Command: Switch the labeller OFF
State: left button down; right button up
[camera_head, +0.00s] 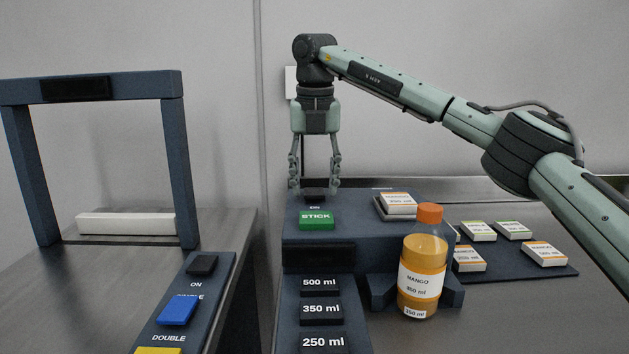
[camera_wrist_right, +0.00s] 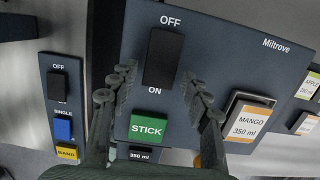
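The labeller (camera_head: 300,247) is a dark blue box with a green STICK button (camera_head: 316,221) on top. Its black rocker switch (camera_head: 314,195) sits behind that button, partly hidden by my fingers. In the right wrist view the switch (camera_wrist_right: 163,57) lies between the words OFF above and ON below. I cannot tell which side is pressed. My right gripper (camera_head: 315,187) points down over the switch, open and empty, with its fingers (camera_wrist_right: 158,80) spread to either side. I cannot tell whether they touch the labeller. My left gripper is not in view.
A mango bottle (camera_head: 418,280) stands upright at the labeller's front. A label stack (camera_head: 398,204) sits on the labeller's right, and more stacks lie on a dark mat (camera_head: 508,270). At left are a blue arch frame (camera_head: 180,170) and a panel with another black switch (camera_head: 202,265).

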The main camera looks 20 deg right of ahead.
dwell(0.3)
jog(key=r, duration=0.4)
jog(key=s+r, duration=0.1)
jog(key=r, duration=0.7)
jog(key=shift+s+a, duration=0.25)
jog(key=shift+s, duration=0.1)
jog(key=shift+f, duration=0.15)
